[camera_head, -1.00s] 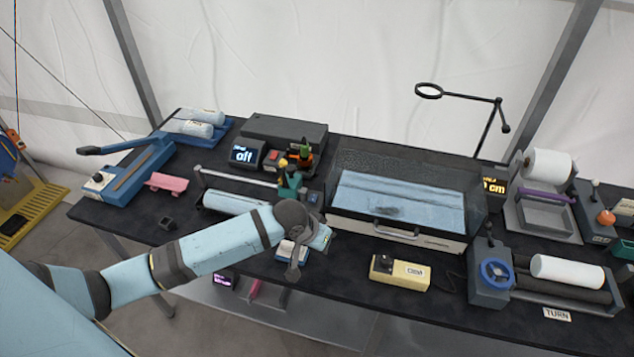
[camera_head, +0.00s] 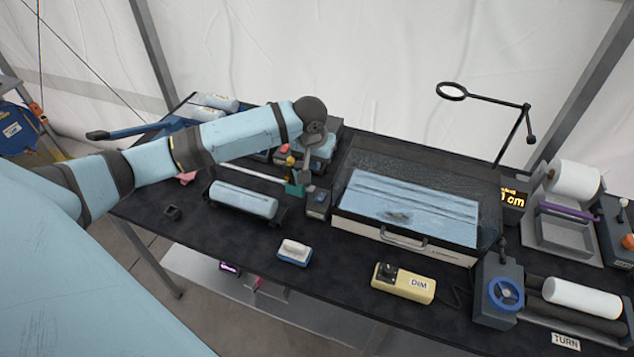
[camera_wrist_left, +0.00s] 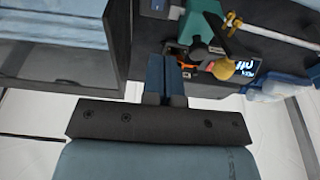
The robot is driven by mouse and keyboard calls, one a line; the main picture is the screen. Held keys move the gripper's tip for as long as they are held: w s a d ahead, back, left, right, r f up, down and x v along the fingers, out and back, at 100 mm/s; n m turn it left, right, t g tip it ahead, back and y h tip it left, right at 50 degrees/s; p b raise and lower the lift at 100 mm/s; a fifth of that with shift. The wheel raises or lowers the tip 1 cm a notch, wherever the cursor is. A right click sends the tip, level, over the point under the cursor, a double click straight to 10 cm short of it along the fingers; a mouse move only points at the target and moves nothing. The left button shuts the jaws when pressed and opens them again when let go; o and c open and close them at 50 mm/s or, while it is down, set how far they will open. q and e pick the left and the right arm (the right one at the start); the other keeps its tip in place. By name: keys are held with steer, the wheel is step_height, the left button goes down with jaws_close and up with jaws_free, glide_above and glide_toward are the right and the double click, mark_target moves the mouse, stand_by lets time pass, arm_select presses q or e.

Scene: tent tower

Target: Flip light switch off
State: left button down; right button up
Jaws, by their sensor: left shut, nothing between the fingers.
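A light box (camera_head: 400,210) with a pale blue lit top and a front handle stands mid-table. A yellow box marked DIM (camera_head: 405,283), with a black knob, lies in front of it. A small dark box (camera_head: 318,205) stands at the light box's left side; I cannot tell for certain whether it is the light switch. My left gripper (camera_head: 309,184) is shut and empty, pointing down just above this box and beside a green holder (camera_head: 294,188). In the left wrist view its closed blue fingers (camera_wrist_left: 168,60) sit near the green holder (camera_wrist_left: 196,25). My right gripper is out of view.
A blue roll (camera_head: 243,199) lies left of the gripper. A small blue-and-white block (camera_head: 294,252) sits in front. A crank roller (camera_head: 500,291) is at the right and a magnifier arm (camera_head: 490,103) rises behind. My left arm hides the back-left devices.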

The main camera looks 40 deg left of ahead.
arm_select(q)
glide_above(319, 198)
steer(key=x, duration=0.3)
steer(key=s+x, duration=0.1)
steer(key=x, duration=0.2)
steer(key=s+x, duration=0.1)
steer(key=x, duration=0.3)
steer(key=shift+d+f+b, duration=0.15)
steer(key=shift+d+b, duration=0.05)
steer(key=shift+b, duration=0.1)
step_height(319, 198, down, 3)
steer(key=b, duration=0.2)
steer(key=shift+s+r+b, duration=0.15)
steer(key=shift+r+b, duration=0.1)
steer(key=shift+b, duration=0.15)
steer(key=shift+s+f+b, duration=0.2)
steer(key=shift+f+b, duration=0.35)
steer(key=shift+b, duration=0.2)
steer(key=shift+d, duration=0.1)
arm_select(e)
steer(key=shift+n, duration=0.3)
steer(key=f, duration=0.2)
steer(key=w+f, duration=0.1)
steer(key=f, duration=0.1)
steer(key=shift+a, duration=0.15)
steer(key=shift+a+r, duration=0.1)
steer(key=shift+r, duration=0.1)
